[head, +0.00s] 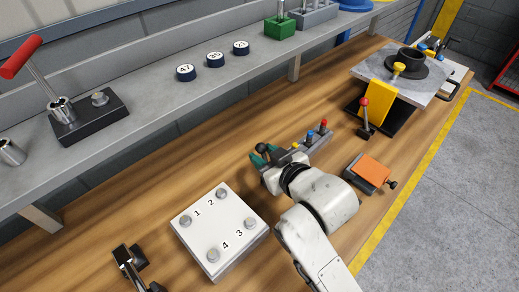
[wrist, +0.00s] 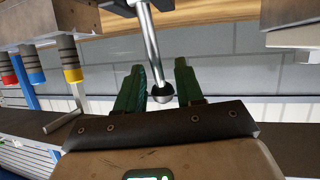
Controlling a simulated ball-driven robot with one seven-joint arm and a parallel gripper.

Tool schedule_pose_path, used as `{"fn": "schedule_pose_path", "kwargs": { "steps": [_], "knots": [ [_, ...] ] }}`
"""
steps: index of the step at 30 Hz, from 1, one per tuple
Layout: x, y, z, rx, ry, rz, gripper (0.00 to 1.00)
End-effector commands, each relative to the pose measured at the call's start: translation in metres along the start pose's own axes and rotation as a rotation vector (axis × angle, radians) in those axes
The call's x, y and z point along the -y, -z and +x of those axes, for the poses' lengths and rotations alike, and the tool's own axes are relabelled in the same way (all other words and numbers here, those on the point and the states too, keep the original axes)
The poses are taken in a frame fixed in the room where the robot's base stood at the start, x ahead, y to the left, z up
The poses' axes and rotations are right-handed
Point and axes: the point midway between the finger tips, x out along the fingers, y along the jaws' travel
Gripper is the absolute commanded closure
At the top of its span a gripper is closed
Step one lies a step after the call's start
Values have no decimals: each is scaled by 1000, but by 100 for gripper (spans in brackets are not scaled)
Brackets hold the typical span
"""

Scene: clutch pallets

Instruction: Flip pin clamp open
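The pin clamp appears to be the grey block (head: 308,143) with red, blue and yellow pins, mid-bench in the head view. Its metal lever (wrist: 150,45) with a black ball knob (wrist: 163,93) hangs down into the wrist view; the knob also shows in the head view (head: 261,148). My gripper (wrist: 160,75) has green fingers, one on each side of the lever near the knob. The fingers are apart, with small gaps seeming to show beside the knob. My arm hides part of the block in the head view.
A white numbered plate (head: 218,232) with knobs stands left of my arm. A black toggle clamp (head: 130,265) is at the front left. An orange-topped block (head: 372,168) and a red-knobbed lever (head: 365,117) are to the right. A grey shelf (head: 150,100) runs behind.

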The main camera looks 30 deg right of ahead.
Motion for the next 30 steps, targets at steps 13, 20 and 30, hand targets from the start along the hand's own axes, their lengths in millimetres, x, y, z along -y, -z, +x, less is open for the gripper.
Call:
{"fn": "schedule_pose_path", "kwargs": {
  "steps": [13, 20, 30],
  "knots": [
    [0, 0, 28, 1, -1, 0, 63],
    [0, 0, 27, 0, -1, 0, 72],
    [0, 1, 27, -2, -1, 0, 100]
  ]
}}
